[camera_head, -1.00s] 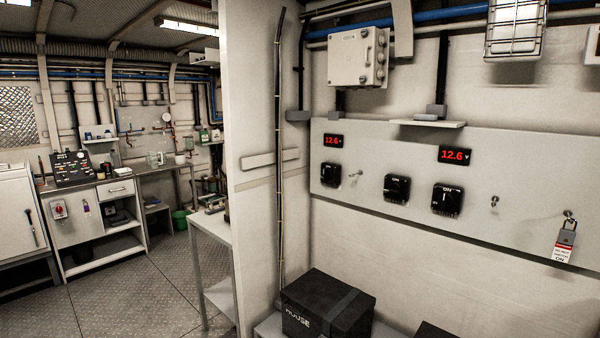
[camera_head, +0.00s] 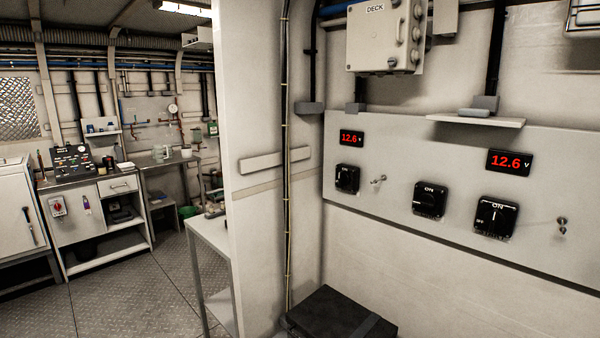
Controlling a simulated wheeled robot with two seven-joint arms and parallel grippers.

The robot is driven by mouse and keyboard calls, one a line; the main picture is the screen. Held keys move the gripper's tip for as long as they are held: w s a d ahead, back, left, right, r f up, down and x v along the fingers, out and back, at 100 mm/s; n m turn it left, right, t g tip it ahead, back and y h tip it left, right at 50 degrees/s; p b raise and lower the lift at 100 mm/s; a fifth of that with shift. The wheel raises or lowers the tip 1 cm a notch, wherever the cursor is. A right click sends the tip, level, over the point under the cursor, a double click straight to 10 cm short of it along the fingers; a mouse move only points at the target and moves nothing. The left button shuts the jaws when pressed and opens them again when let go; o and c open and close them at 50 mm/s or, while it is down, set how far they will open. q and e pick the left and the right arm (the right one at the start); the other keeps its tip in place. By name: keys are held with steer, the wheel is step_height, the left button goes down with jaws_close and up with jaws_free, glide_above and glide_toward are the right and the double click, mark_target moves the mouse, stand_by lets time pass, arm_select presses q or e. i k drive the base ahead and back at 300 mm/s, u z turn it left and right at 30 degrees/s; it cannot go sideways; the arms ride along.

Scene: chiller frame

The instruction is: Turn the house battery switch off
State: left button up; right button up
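Three black rotary battery switches sit on a pale wall panel (camera_head: 370,213) at the right: a left switch (camera_head: 347,179), a middle switch (camera_head: 430,200) and a right switch (camera_head: 496,217). The middle and right ones show "ON" at the top. The right switch's pale handle mark stands upright. I cannot read which one is the house switch. Red displays reading 12.6 V sit above the left switch (camera_head: 351,138) and the right switch (camera_head: 509,162). Neither of my grippers is in view.
A black battery box (camera_head: 340,312) stands low below the panel's left end. A white partition (camera_head: 254,120) and a narrow table (camera_head: 208,236) stand left of it. A small shelf (camera_head: 475,121) juts out above the switches. The floor (camera_head: 140,290) at left is clear.

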mark_target(344, 179)
steer(key=z, duration=0.2)
steer(key=i, duration=1)
steer(key=z, duration=0.55)
